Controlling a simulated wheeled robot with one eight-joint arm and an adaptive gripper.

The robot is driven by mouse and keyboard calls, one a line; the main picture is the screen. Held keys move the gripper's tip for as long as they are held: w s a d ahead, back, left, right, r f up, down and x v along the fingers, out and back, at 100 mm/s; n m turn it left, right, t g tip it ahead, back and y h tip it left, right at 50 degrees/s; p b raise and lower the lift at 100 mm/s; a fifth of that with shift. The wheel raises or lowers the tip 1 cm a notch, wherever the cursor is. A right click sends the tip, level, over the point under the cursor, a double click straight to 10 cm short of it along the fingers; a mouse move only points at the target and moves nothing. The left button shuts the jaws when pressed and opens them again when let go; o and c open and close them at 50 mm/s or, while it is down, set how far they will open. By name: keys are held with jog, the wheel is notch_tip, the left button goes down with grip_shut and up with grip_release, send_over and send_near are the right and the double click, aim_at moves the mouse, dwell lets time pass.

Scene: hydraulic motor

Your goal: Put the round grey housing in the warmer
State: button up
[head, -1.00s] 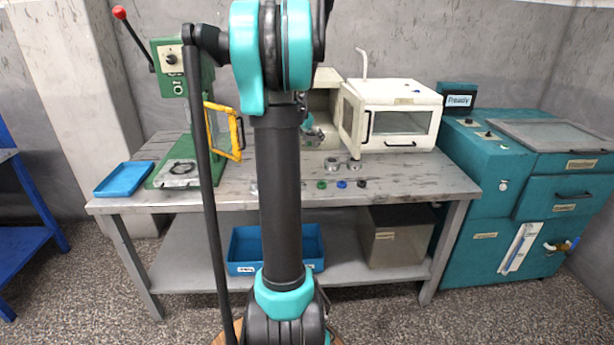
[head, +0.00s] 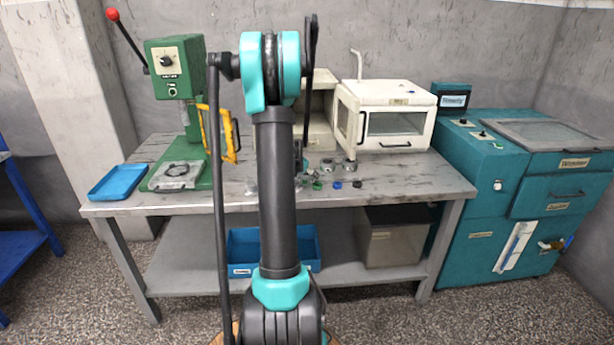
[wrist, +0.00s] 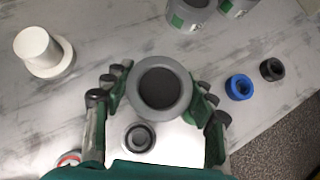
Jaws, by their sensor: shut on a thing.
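The round grey housing (wrist: 184,92) is between the fingers of my gripper (wrist: 160,100) in the wrist view, its dark round opening facing the camera. The gripper is shut on it, with a finger on each side. In the head view my arm hides most of the gripper and the housing. The warmer appears to be the white box (head: 400,98) with a window and handle, on the bench's back right; its label is too small to read.
Two grey cylindrical parts (head: 349,165) stand on the bench (head: 420,180), near small green, blue (head: 337,184) and black rings. A white flanged part (wrist: 38,48) shows in the wrist view. A green press (head: 178,75) and blue tray (head: 118,182) are left; a teal machine (head: 500,180) is right.

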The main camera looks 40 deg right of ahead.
jog(key=shift+f, duration=0.2)
jog(key=o, duration=1.1)
jog(key=shift+f, duration=0.15)
jog(key=shift+c, duration=0.2)
jog(key=o, duration=0.4)
